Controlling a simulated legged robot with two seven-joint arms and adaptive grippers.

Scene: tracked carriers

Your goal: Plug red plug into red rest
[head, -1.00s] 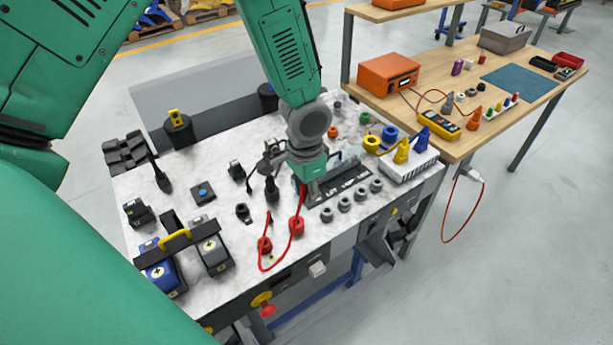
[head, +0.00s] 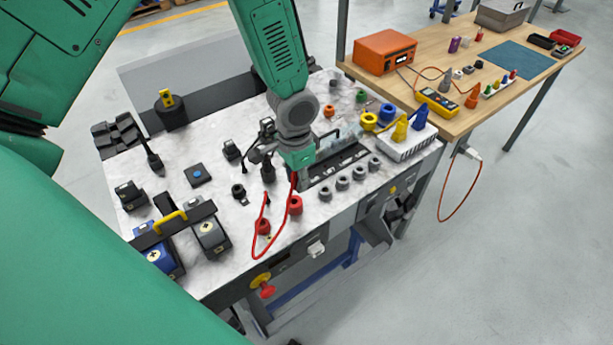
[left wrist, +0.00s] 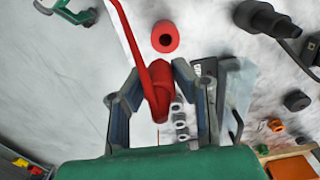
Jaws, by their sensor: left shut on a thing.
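My left gripper (head: 297,186) is low over the white marbled panel, shut on the red plug (left wrist: 158,98). In the left wrist view the plug sits between the two fingertips, with its red cable running up and left. A red rest (head: 295,206), a round socket with a dark hole, stands just in front of the gripper. A red rest (left wrist: 165,37) shows beyond the plug in the left wrist view, apart from it. A second red rest (head: 263,227) stands to the left, partly crossed by the looped cable (head: 254,246). My right gripper is not in view.
Grey sockets (head: 341,184) line the panel to the right of the gripper. A dark upright connector (head: 268,173) stands close on its left. Dark blocks and a yellow handle (head: 171,222) fill the front left. A wooden table (head: 455,117) is at right.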

